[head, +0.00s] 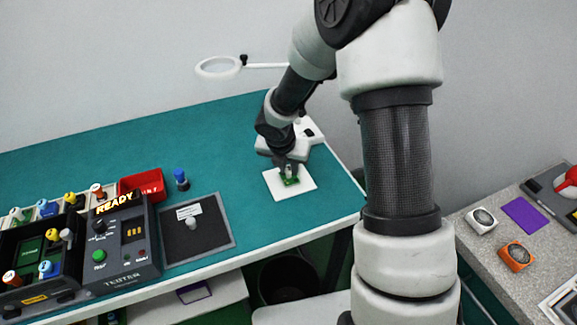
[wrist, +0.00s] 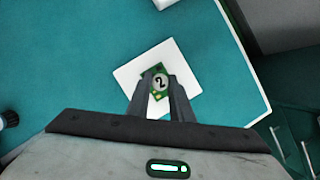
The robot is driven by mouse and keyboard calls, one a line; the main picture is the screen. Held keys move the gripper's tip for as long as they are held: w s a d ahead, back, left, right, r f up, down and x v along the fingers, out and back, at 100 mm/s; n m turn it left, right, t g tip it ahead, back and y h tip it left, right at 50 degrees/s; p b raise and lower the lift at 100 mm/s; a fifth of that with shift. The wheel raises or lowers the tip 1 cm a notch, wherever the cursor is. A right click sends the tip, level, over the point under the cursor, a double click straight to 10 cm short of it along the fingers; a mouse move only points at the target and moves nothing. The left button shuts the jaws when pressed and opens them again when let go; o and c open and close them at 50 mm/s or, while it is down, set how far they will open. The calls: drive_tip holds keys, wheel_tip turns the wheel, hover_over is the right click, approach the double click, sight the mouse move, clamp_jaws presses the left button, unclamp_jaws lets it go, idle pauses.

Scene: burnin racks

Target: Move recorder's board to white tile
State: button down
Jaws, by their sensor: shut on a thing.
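The white tile (head: 303,193) lies flat on the teal bench near its right end; it also shows in the wrist view (wrist: 131,77). A small green board (head: 290,181) is at the middle of the tile. In the wrist view the board (wrist: 158,97) carries a round grey knob marked "2". My gripper (head: 287,171) is over the tile, with its fingers shut on the board's knob (wrist: 161,82). I cannot tell whether the board touches the tile. No label in view clearly names the recorder.
A tester marked READY (head: 125,243), a black pad (head: 215,243) and a red bin (head: 145,183) stand to the left. A magnifier lamp (head: 219,67) rises behind. A second, grey table at right holds a purple mat (head: 524,214).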

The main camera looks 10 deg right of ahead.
drive_tip(key=shift+f, duration=0.1)
drive_tip(key=c, duration=1.5)
unclamp_jaws()
drive_tip(key=shift+r+p, duration=3.5)
drive_tip(key=shift+r, duration=0.1)
